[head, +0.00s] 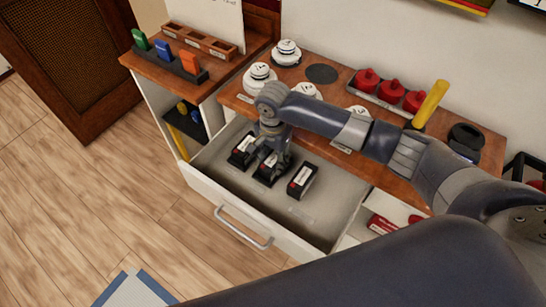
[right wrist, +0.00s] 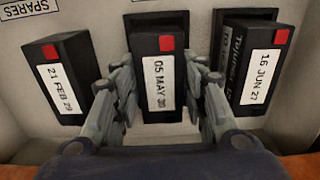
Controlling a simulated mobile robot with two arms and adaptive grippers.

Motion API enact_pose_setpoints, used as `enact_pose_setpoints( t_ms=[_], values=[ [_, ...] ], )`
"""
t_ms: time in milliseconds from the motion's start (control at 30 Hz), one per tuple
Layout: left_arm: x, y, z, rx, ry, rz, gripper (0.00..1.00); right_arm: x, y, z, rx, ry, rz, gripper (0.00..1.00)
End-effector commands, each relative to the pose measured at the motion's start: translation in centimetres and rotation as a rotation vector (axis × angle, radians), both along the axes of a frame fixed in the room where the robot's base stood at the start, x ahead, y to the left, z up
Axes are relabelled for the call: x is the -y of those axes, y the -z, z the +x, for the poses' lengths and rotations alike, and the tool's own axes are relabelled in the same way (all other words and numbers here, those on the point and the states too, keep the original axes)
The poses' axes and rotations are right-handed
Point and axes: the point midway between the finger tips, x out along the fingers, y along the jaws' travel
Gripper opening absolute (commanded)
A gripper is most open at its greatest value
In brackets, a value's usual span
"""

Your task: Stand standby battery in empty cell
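Three black batteries with red corners and white date labels are in the open drawer (head: 330,222). In the right wrist view, the left battery (right wrist: 62,84) reads 21 FEB 29, the middle battery (right wrist: 160,86) 05 MAY 30 and the right battery (right wrist: 262,76) 16 JUN 27. My left gripper is out of view.
A SPARES label (right wrist: 28,8) is on the drawer floor. The wooden counter (head: 490,150) above carries white round parts, red knobs (head: 391,91) and a yellow cylinder (head: 431,103). A side shelf (head: 150,65) holds coloured pieces. The drawer's right part is clear.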

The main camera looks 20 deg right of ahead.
Motion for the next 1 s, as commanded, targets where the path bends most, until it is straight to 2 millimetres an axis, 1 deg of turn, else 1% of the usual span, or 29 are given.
enact_pose_setpoints(
  t_ms=[367, 467, 567, 800, 900, 1000],
  values=[
    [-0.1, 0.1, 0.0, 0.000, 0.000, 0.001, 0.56, 0.0, 0.0, 0.0, 0.000, 0.000, 0.000, 0.56],
    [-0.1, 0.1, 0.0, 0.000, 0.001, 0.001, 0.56, 0.0, -0.6, 0.0, 0.002, 0.000, 0.001, 0.56],
    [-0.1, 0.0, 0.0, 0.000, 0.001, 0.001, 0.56, -0.1, -2.0, 0.1, 0.003, -0.002, 0.003, 0.56],
    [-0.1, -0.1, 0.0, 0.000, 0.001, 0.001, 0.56, -0.1, -7.2, 0.1, 0.004, -0.001, 0.003, 0.56],
    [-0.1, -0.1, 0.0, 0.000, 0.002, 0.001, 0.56, -0.1, -9.2, 0.1, 0.003, -0.001, 0.002, 0.56],
    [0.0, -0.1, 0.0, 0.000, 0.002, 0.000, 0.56, -0.1, -10.6, 0.0, 0.002, -0.001, 0.003, 0.56]
  ],
)
